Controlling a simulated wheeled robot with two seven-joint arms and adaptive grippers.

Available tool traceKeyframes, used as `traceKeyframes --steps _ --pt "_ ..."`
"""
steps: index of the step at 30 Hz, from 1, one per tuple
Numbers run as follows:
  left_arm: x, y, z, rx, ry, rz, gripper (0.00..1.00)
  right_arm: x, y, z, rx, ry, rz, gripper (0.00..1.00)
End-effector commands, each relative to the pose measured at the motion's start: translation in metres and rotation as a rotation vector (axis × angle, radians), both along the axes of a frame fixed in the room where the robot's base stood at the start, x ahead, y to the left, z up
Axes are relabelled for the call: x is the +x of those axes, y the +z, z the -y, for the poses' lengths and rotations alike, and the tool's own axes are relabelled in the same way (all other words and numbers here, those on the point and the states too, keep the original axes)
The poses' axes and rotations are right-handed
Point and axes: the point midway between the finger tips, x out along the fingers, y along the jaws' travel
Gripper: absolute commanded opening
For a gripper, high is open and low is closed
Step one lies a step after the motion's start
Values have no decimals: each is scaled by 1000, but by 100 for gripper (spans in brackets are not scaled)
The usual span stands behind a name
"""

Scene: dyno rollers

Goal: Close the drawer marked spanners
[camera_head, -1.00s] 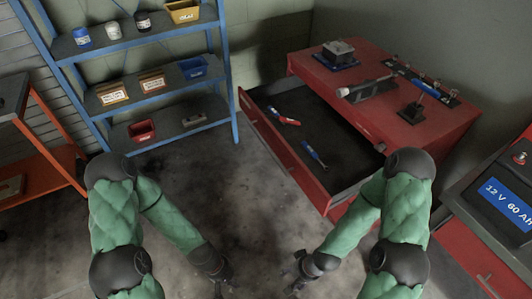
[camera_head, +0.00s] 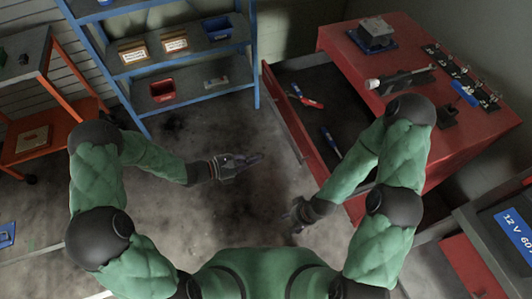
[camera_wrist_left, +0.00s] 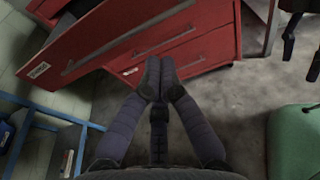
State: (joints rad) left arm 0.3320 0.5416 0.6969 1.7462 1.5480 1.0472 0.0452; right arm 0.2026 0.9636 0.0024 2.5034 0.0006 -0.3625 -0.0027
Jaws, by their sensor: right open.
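The red cabinet's open drawer (camera_head: 299,124) juts out towards the left in the head view, with a red-handled tool (camera_head: 305,100) and a blue-handled tool (camera_head: 330,140) inside. In the left wrist view the open drawer's red front (camera_wrist_left: 60,58) bears a small pale label, too small to read. My left gripper (camera_head: 258,158) is in front of the cabinet, left of the drawer front and apart from it. In the left wrist view its fingertips (camera_wrist_left: 159,78) are together with nothing between them. My right gripper (camera_head: 296,214) is open and empty, low near the drawer's near end.
The cabinet top (camera_head: 400,88) holds a vice-like block (camera_head: 374,35) and several tools. A blue shelf rack (camera_head: 205,62) with bins stands at the back. An orange cart (camera_head: 52,120) is on the left. A battery unit (camera_head: 512,232) is on the right. The floor between is clear.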

Motion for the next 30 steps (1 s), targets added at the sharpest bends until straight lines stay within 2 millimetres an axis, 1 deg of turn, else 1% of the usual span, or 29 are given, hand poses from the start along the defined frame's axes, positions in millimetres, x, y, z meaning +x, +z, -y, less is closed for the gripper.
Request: traceKeyframes --steps 12,18,24,30 --pt "23 -18 70 3 -8 2 0 0 -23 0 0 0 0 59" --pt "34 -24 100 3 -6 1 0 0 -34 0 0 0 0 59" --pt "41 -27 116 3 -4 -1 0 0 -40 0 0 0 0 59" --pt "43 -26 120 3 -3 -1 0 0 -40 0 0 0 0 59"
